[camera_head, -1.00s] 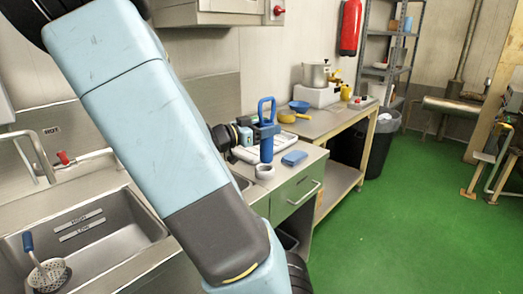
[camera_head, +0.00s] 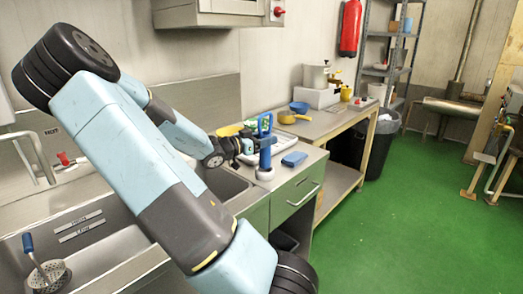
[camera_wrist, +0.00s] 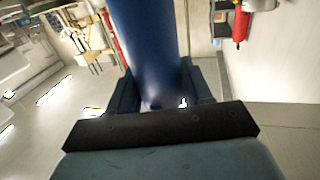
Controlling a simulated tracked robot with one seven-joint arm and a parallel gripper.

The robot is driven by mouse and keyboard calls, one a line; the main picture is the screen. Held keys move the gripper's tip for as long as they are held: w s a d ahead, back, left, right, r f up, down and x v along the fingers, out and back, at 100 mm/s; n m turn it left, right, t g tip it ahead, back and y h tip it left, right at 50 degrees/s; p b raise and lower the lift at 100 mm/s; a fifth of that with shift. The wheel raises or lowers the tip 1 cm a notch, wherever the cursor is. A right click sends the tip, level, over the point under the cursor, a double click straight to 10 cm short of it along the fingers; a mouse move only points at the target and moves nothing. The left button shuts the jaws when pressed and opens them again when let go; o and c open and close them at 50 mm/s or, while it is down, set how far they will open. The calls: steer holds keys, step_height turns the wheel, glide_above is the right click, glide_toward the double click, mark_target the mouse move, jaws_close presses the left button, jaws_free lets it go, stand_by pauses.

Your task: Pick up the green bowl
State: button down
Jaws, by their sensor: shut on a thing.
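My gripper (camera_head: 260,142) is shut on a blue long-handled tool (camera_head: 265,158), which has a loop at its top. In the head view the tool is upright, its lower end at a small white ring (camera_head: 265,174) on the counter; I cannot tell whether it is inside the ring. In the wrist view my gripper (camera_wrist: 168,92) has a finger on either side of the tool's dark blue shaft (camera_wrist: 145,45). A small green thing (camera_head: 252,123), perhaps the green bowl, shows behind the tool and is partly hidden. A yellow bowl (camera_head: 229,130) is left of it.
A light tray (camera_head: 283,139) and a blue block (camera_head: 294,159) lie on the counter near the tool. A blue bowl (camera_head: 299,107) and a yellow pan (camera_head: 288,118) stand on the farther table. A sink (camera_head: 95,235) with a strainer (camera_head: 47,275) is at the left.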

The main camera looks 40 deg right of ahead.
steer(key=shift+w+d+f, duration=0.15)
steer(key=shift+d+f, duration=0.05)
steer(key=shift+f, duration=0.25)
steer(key=shift+w+d+f, duration=0.15)
steer(key=shift+f, duration=1.4)
steer(key=shift+f, duration=0.1)
steer(key=shift+c, duration=2.4)
jaws_free()
